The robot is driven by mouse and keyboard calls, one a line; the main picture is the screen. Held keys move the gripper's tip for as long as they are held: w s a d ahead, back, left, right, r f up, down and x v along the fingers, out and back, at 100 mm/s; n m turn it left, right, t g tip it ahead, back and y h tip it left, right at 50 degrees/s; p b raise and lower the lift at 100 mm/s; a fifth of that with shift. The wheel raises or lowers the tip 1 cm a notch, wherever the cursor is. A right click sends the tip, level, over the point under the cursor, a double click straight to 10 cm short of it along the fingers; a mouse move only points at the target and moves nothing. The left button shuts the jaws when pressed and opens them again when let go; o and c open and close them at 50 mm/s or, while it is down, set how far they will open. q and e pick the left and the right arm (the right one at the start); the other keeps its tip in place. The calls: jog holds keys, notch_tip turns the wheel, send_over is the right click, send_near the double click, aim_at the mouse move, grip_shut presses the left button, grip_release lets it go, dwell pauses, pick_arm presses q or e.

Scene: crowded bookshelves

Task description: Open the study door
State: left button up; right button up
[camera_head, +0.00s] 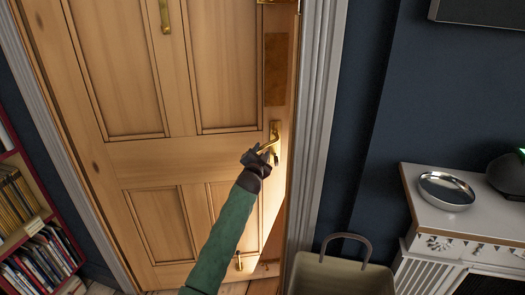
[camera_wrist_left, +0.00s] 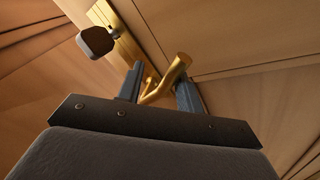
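The wooden panelled study door (camera_head: 140,160) fills the left and middle of the head view. It stands slightly ajar, with light and floor showing low by its right edge. Its brass lever handle (camera_head: 268,145) sits on a brass plate near that edge. My left gripper (camera_head: 256,155) is at the handle. In the left wrist view, the gripper's two fingers (camera_wrist_left: 160,88) are apart, with the brass lever (camera_wrist_left: 178,70) between them. Firm contact on both sides cannot be made out. A dark-headed key (camera_wrist_left: 96,42) sticks out by the plate. My right gripper is not in view.
A white door frame (camera_head: 315,130) borders the door. A beige bin with a handle (camera_head: 340,275) stands right of it. A white cabinet (camera_head: 480,225) with a silver dish (camera_head: 446,190) is further right. A red bookshelf (camera_head: 35,225) stands at the left.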

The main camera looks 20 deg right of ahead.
pick_arm(q)
jog(key=shift+b+v, duration=0.4)
jog(key=shift+v, duration=2)
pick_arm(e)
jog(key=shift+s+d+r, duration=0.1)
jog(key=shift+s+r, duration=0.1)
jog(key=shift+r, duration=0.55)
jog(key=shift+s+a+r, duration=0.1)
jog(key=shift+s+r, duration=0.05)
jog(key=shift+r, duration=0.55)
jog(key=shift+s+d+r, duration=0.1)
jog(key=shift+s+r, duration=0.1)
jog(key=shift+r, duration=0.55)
pick_arm(q)
jog(key=p+v, duration=0.4)
jog(key=v, duration=0.5)
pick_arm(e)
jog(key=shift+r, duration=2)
